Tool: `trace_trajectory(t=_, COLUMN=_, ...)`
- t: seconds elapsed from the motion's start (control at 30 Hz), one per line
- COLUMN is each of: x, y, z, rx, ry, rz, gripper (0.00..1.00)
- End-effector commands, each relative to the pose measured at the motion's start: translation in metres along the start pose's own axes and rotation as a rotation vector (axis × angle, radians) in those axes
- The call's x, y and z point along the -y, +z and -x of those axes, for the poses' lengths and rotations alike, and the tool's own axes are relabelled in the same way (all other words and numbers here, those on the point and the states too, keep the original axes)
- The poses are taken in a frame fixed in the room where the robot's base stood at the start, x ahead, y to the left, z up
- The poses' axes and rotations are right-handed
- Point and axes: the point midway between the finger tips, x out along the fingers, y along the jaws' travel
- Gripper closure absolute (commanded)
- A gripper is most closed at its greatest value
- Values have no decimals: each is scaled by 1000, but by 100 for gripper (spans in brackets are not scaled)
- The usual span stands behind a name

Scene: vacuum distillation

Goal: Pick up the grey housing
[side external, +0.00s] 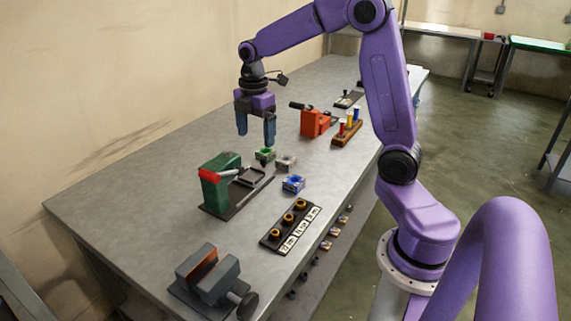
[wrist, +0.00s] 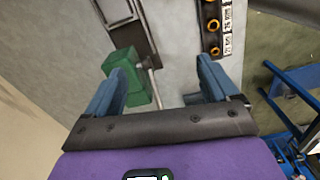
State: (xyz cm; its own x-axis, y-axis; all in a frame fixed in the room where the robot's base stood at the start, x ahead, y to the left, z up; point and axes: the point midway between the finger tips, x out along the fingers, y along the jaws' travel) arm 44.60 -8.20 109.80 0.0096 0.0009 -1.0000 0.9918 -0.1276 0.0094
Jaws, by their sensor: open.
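The grey housing (side external: 286,162) is a small block on the bench in the side view, between a green housing (side external: 265,155) and a blue housing (side external: 293,184). I cannot make it out in the wrist view. My gripper (side external: 256,138) points down with its blue fingers apart and nothing between them. It is above the bench, behind and to the left of the grey housing in the side view. In the wrist view my gripper (wrist: 163,85) also shows open and empty.
A green press (side external: 216,180) with a red part and a lever stands left of the housings; it also shows in the wrist view (wrist: 130,72). A strip with orange rings (side external: 290,227), a grey vise (side external: 213,277) and an orange-red device (side external: 315,122) stand around. Bare bench lies left.

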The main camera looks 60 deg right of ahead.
Motion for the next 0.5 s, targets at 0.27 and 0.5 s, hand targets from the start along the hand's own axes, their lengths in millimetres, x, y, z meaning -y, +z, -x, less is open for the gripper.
trace_trajectory(t=0.27, x=-52, y=121, z=-10, rx=2, ry=-7, rz=96, gripper=13)
trace_trajectory(t=0.5, x=-58, y=189, z=-17, rx=1, ry=-10, rz=157, gripper=13)
